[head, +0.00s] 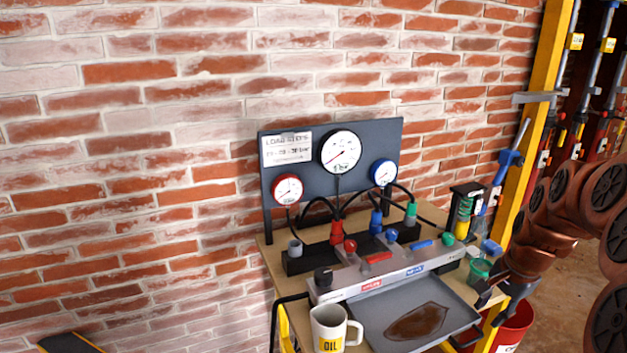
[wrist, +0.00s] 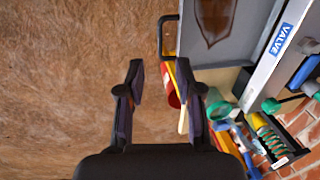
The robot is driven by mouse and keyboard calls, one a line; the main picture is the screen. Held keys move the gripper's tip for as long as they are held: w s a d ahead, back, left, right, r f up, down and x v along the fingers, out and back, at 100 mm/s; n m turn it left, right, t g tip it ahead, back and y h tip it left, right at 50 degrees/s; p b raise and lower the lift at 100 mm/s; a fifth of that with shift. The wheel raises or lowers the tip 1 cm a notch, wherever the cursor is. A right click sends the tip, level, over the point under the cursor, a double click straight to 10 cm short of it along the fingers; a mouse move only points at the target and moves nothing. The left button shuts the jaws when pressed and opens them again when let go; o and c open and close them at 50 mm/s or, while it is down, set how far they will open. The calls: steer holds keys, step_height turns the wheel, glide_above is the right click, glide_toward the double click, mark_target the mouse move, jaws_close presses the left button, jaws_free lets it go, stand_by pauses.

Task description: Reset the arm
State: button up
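My gripper (wrist: 160,72) shows in the wrist view with its two dark fingers spread apart. Nothing is between the fingertips, and brown floor shows beyond them.
A wooden-topped cart holds a gauge panel (head: 333,175), a valve block (head: 390,268), a grey tray (head: 370,305) with a brown puddle and an OIL mug (head: 330,328). A yellow post (head: 541,100) and brick wall are behind.

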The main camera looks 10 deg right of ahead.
steer(key=s+a+r+n+g+p, duration=0.1)
steer(key=s+a+r+n+p, duration=0.2)
steer(key=a, duration=0.6)
steer(key=s+a+r+n+g+p, duration=0.1)
steer(key=s+a+r+n+p, duration=0.25)
steer(key=a, duration=0.65)
steer(key=s+a+n+g+p, duration=0.1)
steer(key=s+a+n, duration=0.2)
steer(key=s, duration=0.4)
steer(key=s+a+r+n+p, duration=0.1)
steer(key=s+a+n, duration=0.3)
steer(key=s, duration=0.3)
steer(key=shift+s+a+n+g, duration=0.2)
steer(key=shift+n+g, duration=0.2)
steer(key=shift+n, duration=0.45)
